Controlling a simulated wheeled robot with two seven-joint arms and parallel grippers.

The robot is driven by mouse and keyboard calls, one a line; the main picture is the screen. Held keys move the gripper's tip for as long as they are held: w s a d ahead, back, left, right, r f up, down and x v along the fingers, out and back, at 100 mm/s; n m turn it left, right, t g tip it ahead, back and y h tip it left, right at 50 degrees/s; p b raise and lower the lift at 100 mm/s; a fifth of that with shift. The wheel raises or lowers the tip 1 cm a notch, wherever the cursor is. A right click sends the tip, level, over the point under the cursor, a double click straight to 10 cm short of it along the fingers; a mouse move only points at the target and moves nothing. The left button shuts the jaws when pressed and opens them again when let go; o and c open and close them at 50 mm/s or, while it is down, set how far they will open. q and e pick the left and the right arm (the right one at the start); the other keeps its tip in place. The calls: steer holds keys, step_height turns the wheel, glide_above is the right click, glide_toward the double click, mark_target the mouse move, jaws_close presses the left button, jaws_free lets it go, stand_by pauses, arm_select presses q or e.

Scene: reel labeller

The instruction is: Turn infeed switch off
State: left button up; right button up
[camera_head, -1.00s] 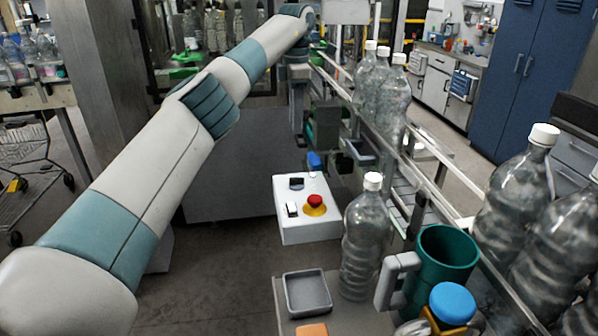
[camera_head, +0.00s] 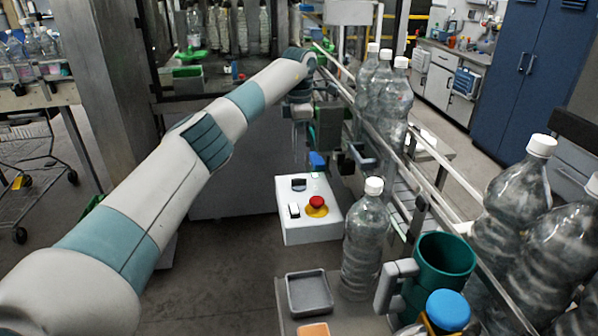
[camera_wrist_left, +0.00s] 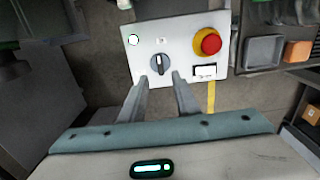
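The white control box (camera_head: 309,232) stands left of the conveyor in the head view and fills the upper middle of the left wrist view (camera_wrist_left: 186,84). It carries a dark rotary switch (camera_wrist_left: 160,65), its handle roughly upright in the wrist picture. A red button on a yellow ring (camera_wrist_left: 209,43), a round white button or lamp (camera_wrist_left: 134,40) and a small label plate (camera_wrist_left: 205,70) are beside it. The lettering is unreadable. My left gripper (camera_wrist_left: 160,78) is open and empty, its fingertips either side of the switch's near edge in the picture. Contact cannot be told. My right gripper is not in view.
A clear bottle (camera_head: 366,240), a grey tray (camera_head: 309,294) and a green mug (camera_head: 444,262) stand right of and nearer than the box. The conveyor with several bottles (camera_head: 390,95) runs along the right. Floor left of the box is clear.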

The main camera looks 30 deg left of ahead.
mark_target(299, 179)
arm_select(q)
step_height(299, 179, down, 8)
steer(key=p, duration=0.2)
steer(key=shift+r+p, duration=0.15)
steer(key=shift+p, duration=0.25)
steer(key=shift+f, duration=0.5)
jaws_close()
